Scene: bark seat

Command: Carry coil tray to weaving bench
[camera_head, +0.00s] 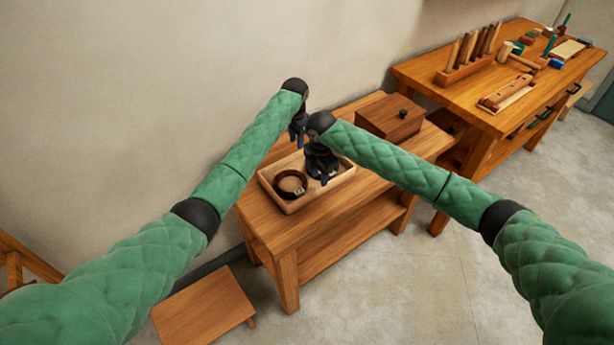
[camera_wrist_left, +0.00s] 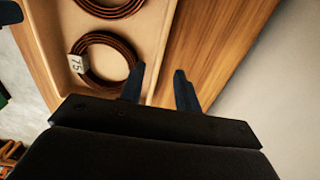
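The coil tray (camera_head: 291,208) is a shallow pale wooden tray on a low wooden table (camera_head: 262,222). A dark brown coil (camera_head: 290,183) with a white tag lies in its left part; the tag reads 75 in the left wrist view. That view also shows a second coil (camera_wrist_left: 110,8). My left gripper (camera_head: 297,142) is at the tray's wall-side edge. Its fingers (camera_wrist_left: 160,85) are apart, one on each side of the tray's rim, with a gap showing. My right gripper (camera_head: 323,179) is over the tray's right part; its finger opening is unclear.
A larger workbench (camera_head: 450,91), probably the weaving bench, stands at the right with pegs, a mallet and small tools on top. A lidded wooden box (camera_head: 390,117) sits right of the tray. A low stool (camera_head: 205,308) stands at the front left. Floor at the right is clear.

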